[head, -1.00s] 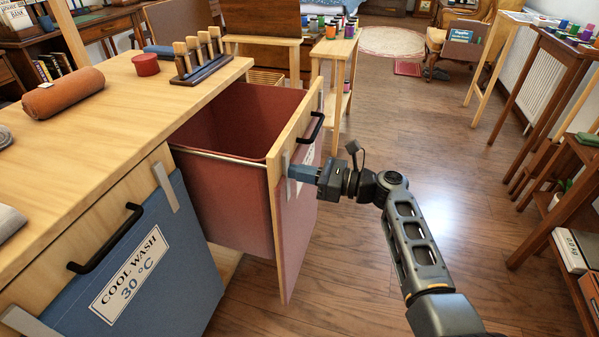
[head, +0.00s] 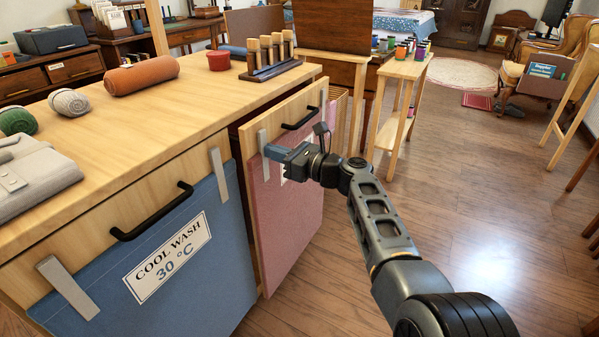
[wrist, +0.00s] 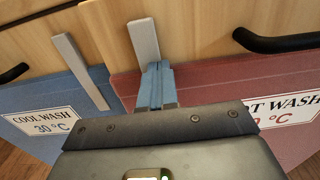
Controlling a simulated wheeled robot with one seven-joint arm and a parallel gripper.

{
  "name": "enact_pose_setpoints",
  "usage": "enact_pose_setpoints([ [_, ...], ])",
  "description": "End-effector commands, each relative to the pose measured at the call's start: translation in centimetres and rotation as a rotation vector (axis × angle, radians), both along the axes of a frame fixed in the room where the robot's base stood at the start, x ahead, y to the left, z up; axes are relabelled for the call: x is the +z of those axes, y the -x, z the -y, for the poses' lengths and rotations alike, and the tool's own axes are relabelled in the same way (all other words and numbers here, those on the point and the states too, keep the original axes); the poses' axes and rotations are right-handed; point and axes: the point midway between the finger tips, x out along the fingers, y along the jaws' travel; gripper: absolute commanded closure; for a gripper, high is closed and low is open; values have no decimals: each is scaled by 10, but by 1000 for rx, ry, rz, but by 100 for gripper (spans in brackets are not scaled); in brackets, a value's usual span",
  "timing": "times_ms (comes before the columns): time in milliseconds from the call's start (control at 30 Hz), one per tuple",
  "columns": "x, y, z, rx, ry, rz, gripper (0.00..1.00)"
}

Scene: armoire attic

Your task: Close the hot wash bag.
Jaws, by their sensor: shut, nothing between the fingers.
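The hot wash bag (head: 290,225) is a dusty red panel on a wooden pull-out front with a black handle (head: 300,118). In the head view its front stands slightly out from the cabinet, with a dark gap along its left edge. My gripper (head: 274,153) is shut and empty, its blue fingertips at the upper left of this front, by a grey metal strap (head: 263,141). The wrist view shows the fingertips (wrist: 157,82) just below the strap, against or very near the front. My gripper partly hides the "HOT WASH" label (wrist: 290,110).
The blue cool wash bag (head: 150,270) hangs left of the red one, flush with the cabinet. The wooden top (head: 170,105) holds a terracotta roll, yarn and a rack of wooden-handled tools.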

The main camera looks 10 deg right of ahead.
Motion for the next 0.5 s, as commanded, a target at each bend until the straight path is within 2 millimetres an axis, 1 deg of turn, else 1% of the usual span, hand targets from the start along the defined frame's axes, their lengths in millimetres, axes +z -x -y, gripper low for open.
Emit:
enact_pose_setpoints([
  [33, -5, -6, -9, 3, -1, 1, 100],
  [200, -4, -19, -26, 1, 0, 0, 100],
  [300, -2, -23, -32, 1, 0, 0, 100],
  [500, 0, -27, -38, -2, 1, 0, 100],
])
